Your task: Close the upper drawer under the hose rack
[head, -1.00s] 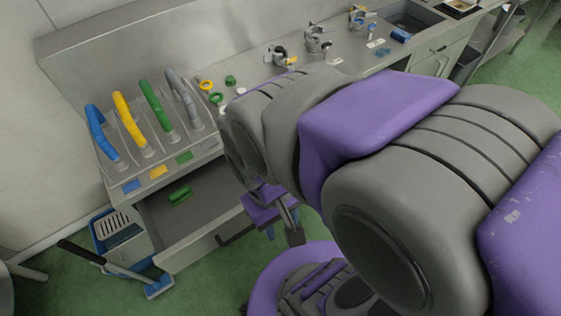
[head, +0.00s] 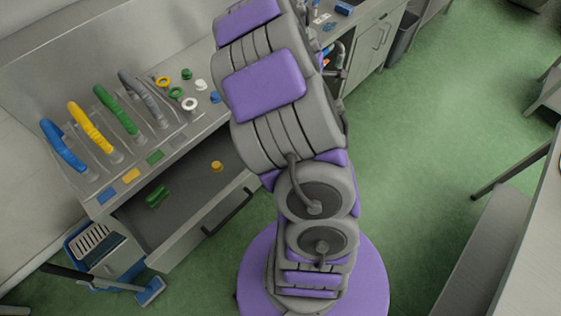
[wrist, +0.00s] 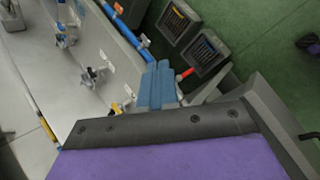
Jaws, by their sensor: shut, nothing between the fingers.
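The hose rack (head: 92,184) holds blue, yellow, green and grey hose handles on the steel bench at the left of the head view. The upper drawer (head: 182,247) under it is pulled out. Its front has a dark bar handle (head: 228,212). A green object (head: 157,196) and a yellow one (head: 216,166) lie inside. My arm hides the drawer's far right corner. In the wrist view my gripper (wrist: 158,68) shows as two blue fingers side by side, shut and empty, above the bench edge. The drawer cannot be made out there, and the gripper is outside the head view.
Coloured rings and caps, including a white ring (head: 189,104), lie on the bench. Green floor is open at the right, with a table (head: 530,235) at the far right.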

